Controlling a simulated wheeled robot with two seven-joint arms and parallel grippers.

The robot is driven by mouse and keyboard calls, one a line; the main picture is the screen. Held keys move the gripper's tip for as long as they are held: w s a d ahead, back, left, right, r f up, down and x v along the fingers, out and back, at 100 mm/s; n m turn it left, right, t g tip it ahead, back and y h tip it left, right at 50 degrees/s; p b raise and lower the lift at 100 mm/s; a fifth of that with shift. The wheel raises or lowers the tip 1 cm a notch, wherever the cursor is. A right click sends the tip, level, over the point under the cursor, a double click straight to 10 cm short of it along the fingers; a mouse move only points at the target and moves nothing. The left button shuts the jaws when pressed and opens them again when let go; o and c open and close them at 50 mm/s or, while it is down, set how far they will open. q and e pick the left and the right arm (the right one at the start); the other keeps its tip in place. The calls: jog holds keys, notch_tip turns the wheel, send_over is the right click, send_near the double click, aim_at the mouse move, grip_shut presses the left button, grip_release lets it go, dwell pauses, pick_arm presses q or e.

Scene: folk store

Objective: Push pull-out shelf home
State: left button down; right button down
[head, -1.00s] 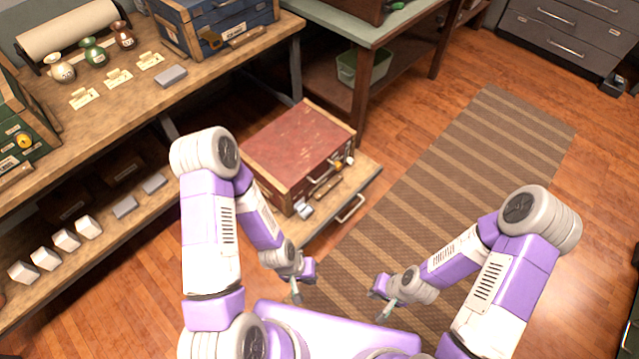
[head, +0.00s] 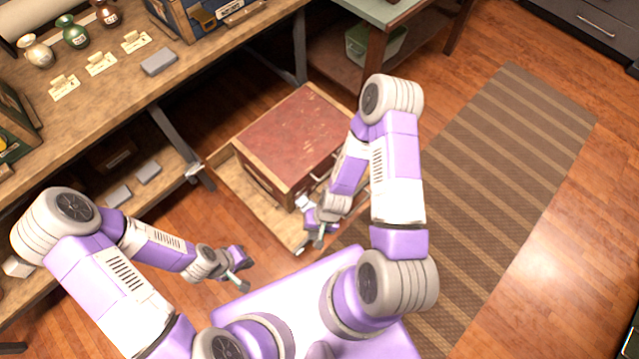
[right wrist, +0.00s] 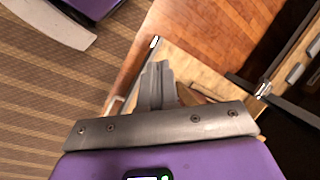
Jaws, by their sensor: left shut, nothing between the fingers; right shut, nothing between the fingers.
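The pull-out shelf (head: 250,208) is a low wooden board, out from under the workbench in the head view. A red-topped chest (head: 292,135) with wooden edges stands on it. My right gripper (head: 318,242) is shut and empty, low by the shelf's front edge; contact cannot be told. My right arm covers much of that edge and its handle. In the right wrist view the shut fingers (right wrist: 157,82) overlap the shelf's pale board (right wrist: 195,68). My left gripper (head: 240,284) is shut and empty, over the floor left of the shelf's near corner.
The workbench (head: 110,115) stands behind and left, with bottles, cards and a grey block on top. A lower shelf under it holds several small blocks. A striped rug (head: 490,170) lies on clear floor at the right. A green-topped table (head: 395,10) stands at the back.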

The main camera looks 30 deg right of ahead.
jog(key=w+d+f+m+t+y, duration=0.1)
jog(key=w+d+f+m+y, duration=0.2)
jog(key=f+m, duration=0.45)
jog(key=w+d+f+m+t+y, duration=0.1)
jog(key=w+d+f+m+t, duration=0.15)
jog(key=d+f+m, duration=0.5)
jog(key=w+d+f+m+t+h, duration=0.2)
jog(key=d+f+m+t, duration=0.1)
jog(key=d+m, duration=0.3)
jog(key=w+d+f+m+t+h, duration=0.3)
jog(key=d+m, duration=0.3)
jog(key=d, duration=0.1)
jog(key=b+x, duration=0.1)
jog(key=x, duration=0.2)
jog(key=b+x, duration=0.4)
jog(key=x, duration=0.1)
jog(key=shift+a+f, duration=0.35)
jog(key=shift+a, duration=0.1)
jog(key=w, duration=0.1)
jog(key=w+a+b, duration=0.1)
jog(key=w, duration=0.1)
jog(key=shift+w+a, duration=0.1)
jog(key=shift+w, duration=0.05)
jog(key=shift+w+a+r+b, duration=0.1)
jog(key=shift+w+a+b, duration=0.05)
jog(key=shift+w+b, duration=0.3)
